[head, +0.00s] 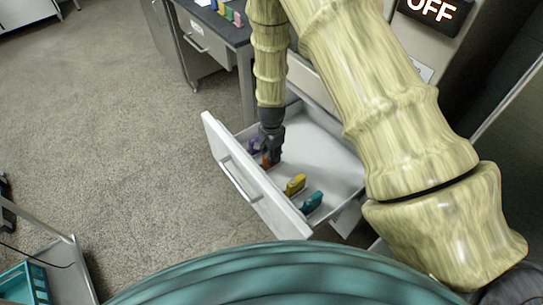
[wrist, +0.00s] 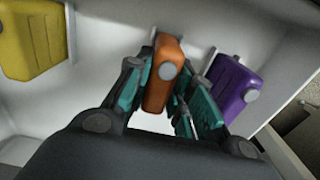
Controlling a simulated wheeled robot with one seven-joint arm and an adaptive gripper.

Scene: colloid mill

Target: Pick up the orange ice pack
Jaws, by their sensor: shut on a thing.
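The orange ice pack (wrist: 163,75) stands between the two fingers of my gripper (wrist: 158,100) in the wrist view. The fingers are shut on its sides. In the head view my gripper (head: 270,150) reaches down into an open white drawer (head: 330,160), and only a bit of the orange ice pack (head: 265,160) shows beside the fingers. I cannot tell whether the pack touches the drawer floor.
In the drawer, a purple ice pack (wrist: 234,88) is close on the right in the wrist view and a yellow one (wrist: 32,42) is on the left. A teal one (head: 312,202) lies near the yellow in the head view. The drawer walls are close around.

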